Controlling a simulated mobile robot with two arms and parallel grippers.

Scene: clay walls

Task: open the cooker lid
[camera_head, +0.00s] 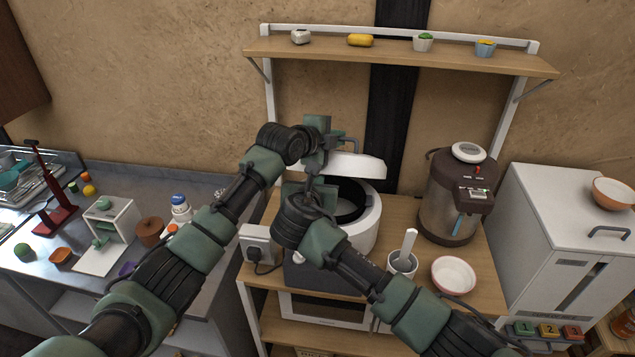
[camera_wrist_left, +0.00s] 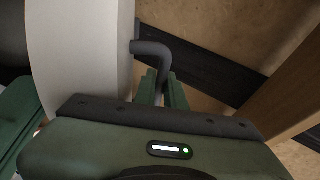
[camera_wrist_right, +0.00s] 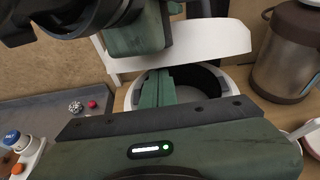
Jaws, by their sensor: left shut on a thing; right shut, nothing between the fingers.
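The white cooker (camera_head: 366,232) stands on the wooden table with its dark inner pot (camera_head: 352,200) showing. Its white lid (camera_head: 352,166) is raised above the rim, leaving a gap. My left gripper (camera_head: 335,143) is shut on the lid's dark bent handle, seen clearly in the left wrist view (camera_wrist_left: 155,52), where the lid (camera_wrist_left: 82,60) fills the left. My right gripper (camera_wrist_right: 158,82) is shut and empty in front of the cooker opening, below the raised lid (camera_wrist_right: 205,45). In the head view, my right wrist hides the cooker's left side and the right fingertips.
A brown kettle (camera_head: 450,205) stands right of the cooker, with a white cup (camera_head: 401,265) and a bowl (camera_head: 454,275) in front. A wall shelf (camera_head: 400,57) with small items hangs above. A grey counter (camera_head: 60,270) with several objects lies left.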

